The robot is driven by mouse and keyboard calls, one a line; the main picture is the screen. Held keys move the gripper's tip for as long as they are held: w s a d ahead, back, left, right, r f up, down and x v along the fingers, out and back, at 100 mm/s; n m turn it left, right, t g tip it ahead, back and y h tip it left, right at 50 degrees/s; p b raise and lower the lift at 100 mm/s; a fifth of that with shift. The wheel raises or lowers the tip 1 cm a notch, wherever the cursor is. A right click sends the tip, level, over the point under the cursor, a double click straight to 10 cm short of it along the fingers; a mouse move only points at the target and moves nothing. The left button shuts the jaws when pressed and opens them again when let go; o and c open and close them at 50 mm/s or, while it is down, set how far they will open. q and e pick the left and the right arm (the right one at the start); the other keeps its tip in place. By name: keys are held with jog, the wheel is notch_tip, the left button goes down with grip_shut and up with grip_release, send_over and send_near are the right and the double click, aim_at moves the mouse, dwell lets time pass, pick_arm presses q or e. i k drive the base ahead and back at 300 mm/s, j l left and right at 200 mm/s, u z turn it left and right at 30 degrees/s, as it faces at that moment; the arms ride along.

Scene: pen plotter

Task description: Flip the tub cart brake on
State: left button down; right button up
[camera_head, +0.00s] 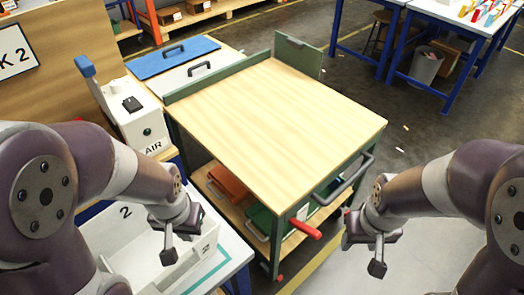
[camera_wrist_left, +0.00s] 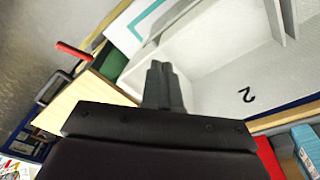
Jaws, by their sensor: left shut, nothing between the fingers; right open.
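The cart (camera_head: 270,105) has a bare wooden top, a green frame and a dark push handle (camera_head: 345,180). A red lever (camera_head: 306,229) sticks out sideways at its near corner; it also shows in the left wrist view (camera_wrist_left: 72,50). Orange (camera_head: 228,184) and green (camera_head: 262,221) tubs sit on the lower shelf. My left gripper (camera_head: 168,256) is shut and empty, left of the lever, above a white tray marked 2; its fingers also show in the left wrist view (camera_wrist_left: 164,82). My right gripper (camera_head: 377,266) is open and empty, right of the lever, apart from the cart.
The white tray (camera_wrist_left: 205,55) lies on a table left of the cart. A white box marked AIR (camera_head: 140,120) stands behind it. A blue lid (camera_head: 172,57) is at the back left. Blue-legged tables (camera_head: 450,60) and a grey bin (camera_head: 426,66) stand back right.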

aim_at(312, 231)
jog(key=l+u, duration=0.35)
jog(key=k+l+u, duration=0.1)
jog(key=u, duration=0.3)
jog(key=l+u, duration=0.65)
jog(key=j, duration=0.1)
